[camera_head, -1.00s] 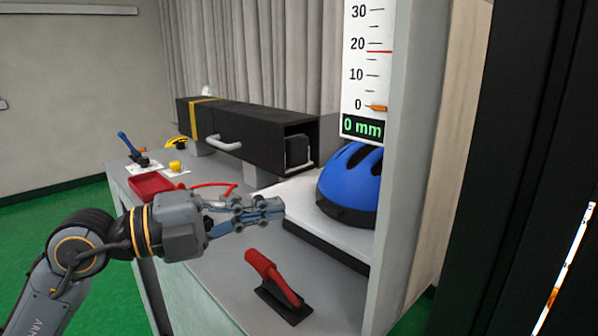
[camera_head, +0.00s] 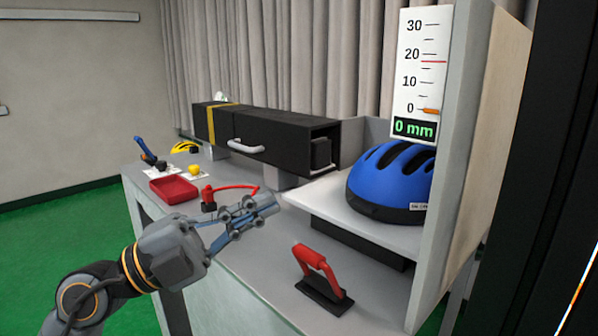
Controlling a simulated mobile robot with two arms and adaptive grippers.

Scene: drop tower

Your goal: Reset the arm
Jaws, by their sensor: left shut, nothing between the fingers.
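My left gripper (camera_head: 264,204) is shut and empty. It is above the grey bench (camera_head: 262,262), left of the blue helmet (camera_head: 388,183) and apart from it. A red handle on a black base (camera_head: 320,270) is on the bench, to the right of and nearer than my gripper. A curved red piece (camera_head: 236,188) shows just behind my gripper, partly hidden by it. I cannot tell which of these red parts is the arm. The right gripper is not in view.
A long black box (camera_head: 275,132) with a grey handle lies behind. A scale (camera_head: 420,70) reads 0 mm. The helmet sits on a white shelf (camera_head: 330,198). A red tray (camera_head: 173,189), a blue tool (camera_head: 146,150) and a yellow piece (camera_head: 194,170) are on the far left.

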